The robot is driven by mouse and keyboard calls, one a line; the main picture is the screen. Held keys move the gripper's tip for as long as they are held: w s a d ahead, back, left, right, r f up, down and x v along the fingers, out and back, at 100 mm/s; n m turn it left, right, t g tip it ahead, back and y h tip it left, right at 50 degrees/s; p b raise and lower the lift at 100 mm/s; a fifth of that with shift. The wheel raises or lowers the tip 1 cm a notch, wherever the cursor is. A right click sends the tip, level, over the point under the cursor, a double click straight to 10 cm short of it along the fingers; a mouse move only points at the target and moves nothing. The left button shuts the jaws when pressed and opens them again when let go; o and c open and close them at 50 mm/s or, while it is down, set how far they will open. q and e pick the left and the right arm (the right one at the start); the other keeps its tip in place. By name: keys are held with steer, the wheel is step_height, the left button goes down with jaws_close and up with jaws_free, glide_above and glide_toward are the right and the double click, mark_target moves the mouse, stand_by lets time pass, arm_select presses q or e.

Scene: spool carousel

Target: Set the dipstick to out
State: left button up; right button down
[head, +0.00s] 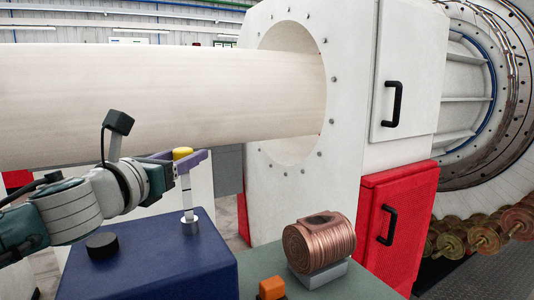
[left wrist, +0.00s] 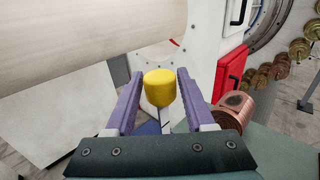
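The dipstick has a yellow cap (head: 182,153) on a pale, flat stem (head: 187,195). The stem stands upright in a short metal collar (head: 190,225) on a blue box (head: 150,270). The cap stands well above the collar. In the left wrist view the yellow cap (left wrist: 160,88) sits between the two purple fingers of my left gripper (left wrist: 160,85), near their tips. Thin gaps show on both sides of the cap, so the fingers look open around it. The stem's lower end is hidden in the collar. My right gripper is not in view.
A black round cap (head: 102,245) is on the box's left part. A copper coil (head: 318,243) and an orange block (head: 272,288) stand to the right. A large pale cylinder (head: 150,95) runs overhead into a white machine housing (head: 345,150).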

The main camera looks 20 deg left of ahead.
arm_select(q)
steer(key=shift+o, duration=1.3)
steer(key=s, duration=1)
steer(key=shift+d+b, duration=0.35)
steer(key=shift+b, duration=0.05)
